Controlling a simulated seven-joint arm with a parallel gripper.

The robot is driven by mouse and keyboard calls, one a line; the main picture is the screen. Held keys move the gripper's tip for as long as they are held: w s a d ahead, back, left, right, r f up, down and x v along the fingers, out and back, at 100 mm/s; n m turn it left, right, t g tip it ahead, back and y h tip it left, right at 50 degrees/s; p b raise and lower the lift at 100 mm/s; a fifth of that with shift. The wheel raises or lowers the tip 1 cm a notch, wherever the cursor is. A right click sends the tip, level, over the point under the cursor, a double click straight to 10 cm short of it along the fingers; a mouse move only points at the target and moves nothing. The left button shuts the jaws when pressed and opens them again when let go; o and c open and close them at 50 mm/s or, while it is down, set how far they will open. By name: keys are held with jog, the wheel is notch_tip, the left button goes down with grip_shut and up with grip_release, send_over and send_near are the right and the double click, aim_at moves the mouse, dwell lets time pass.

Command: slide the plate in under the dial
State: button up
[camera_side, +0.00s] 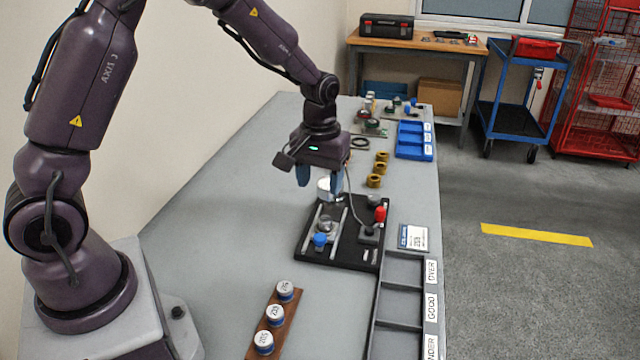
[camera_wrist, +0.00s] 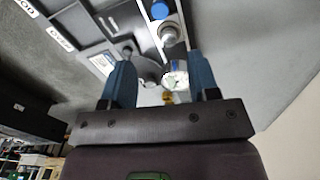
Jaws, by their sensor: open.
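A black base (camera_side: 312,255) with two pale rails stands on the bench in the side view. A blue knob (camera_side: 319,240) sits at its near end, with a round metal piece (camera_side: 325,224) just behind. Both the blue knob (camera_wrist: 159,10) and a silver round piece (camera_wrist: 170,33) show in the wrist view. A pale round part, perhaps the dial (camera_side: 325,187), is partly hidden by my gripper (camera_side: 320,190). My gripper is open, fingers pointing down above the base's far end. A pale shiny thing (camera_wrist: 175,76) shows between the fingers; I cannot tell whether they touch it. I cannot pick out the plate clearly.
A red knob (camera_side: 380,213) stands on the base's right side. A labelled sorting tray (camera_side: 402,285), a wooden block with several capped weights (camera_side: 262,325), brass rings (camera_side: 374,181) and a blue bin (camera_side: 414,140) stand around. The bench left of the base is clear.

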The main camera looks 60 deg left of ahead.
jog(key=shift+c, duration=0.2)
